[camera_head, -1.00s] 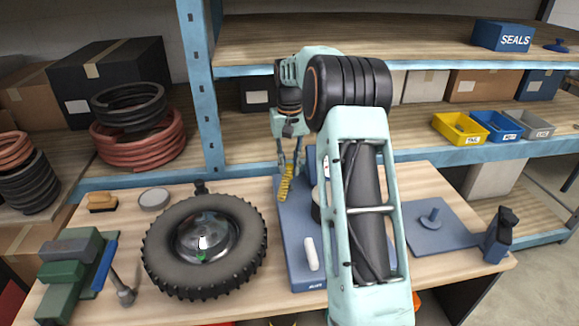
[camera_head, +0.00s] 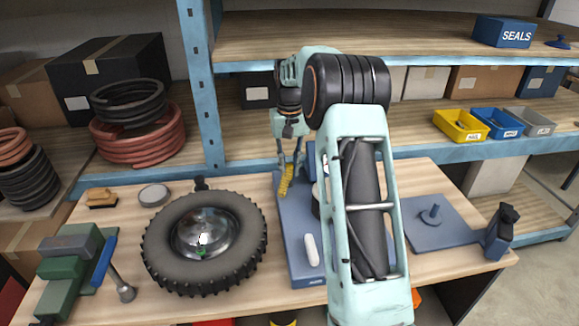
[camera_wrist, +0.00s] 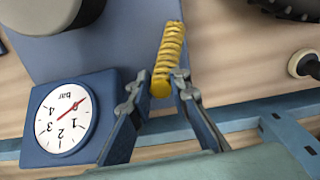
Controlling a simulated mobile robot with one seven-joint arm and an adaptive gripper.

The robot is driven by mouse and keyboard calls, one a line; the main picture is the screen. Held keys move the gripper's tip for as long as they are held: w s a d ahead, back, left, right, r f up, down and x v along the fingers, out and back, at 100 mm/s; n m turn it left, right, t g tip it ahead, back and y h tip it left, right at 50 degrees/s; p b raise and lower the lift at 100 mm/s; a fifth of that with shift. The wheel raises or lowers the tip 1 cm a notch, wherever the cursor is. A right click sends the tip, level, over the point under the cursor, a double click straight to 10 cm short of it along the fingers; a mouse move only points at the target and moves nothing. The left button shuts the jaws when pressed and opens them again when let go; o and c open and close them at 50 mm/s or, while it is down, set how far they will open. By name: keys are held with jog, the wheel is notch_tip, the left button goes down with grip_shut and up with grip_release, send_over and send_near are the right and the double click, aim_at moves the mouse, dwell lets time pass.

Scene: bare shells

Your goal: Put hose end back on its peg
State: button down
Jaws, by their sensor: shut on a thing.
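A yellow coiled hose piece (camera_head: 286,183), which looks like the hose end, is between the fingers of my gripper (camera_head: 289,172). In the wrist view the yellow coil (camera_wrist: 167,58) lies between the fingertips of my shut gripper (camera_wrist: 160,88), with its thick round end toward the palm. It is over or beside the edge of a blue base plate (camera_head: 299,262). A short upright peg (camera_head: 432,215) stands on a separate blue-grey plate (camera_head: 448,233) to the right of my arm. I cannot tell whether this is the hose's peg.
A blue pressure gauge (camera_wrist: 70,118) stands close beside my left finger in the wrist view. A large tyre (camera_head: 204,242) lies left of the base plate. A white cylinder (camera_head: 311,250) lies on the plate. A blue shelf post (camera_head: 201,90) rises behind the bench.

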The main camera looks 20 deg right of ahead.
jog(key=shift+f+b, duration=0.3)
jog(key=shift+f, duration=0.65)
dwell(0.5)
jog(key=c, duration=1.1)
grip_release()
jog(key=shift+c, duration=0.2)
jog(key=shift+r, duration=0.25)
jog(key=shift+r+p, duration=1.25)
jog(key=shift+p, duration=0.05)
jog(key=shift+r, duration=0.1)
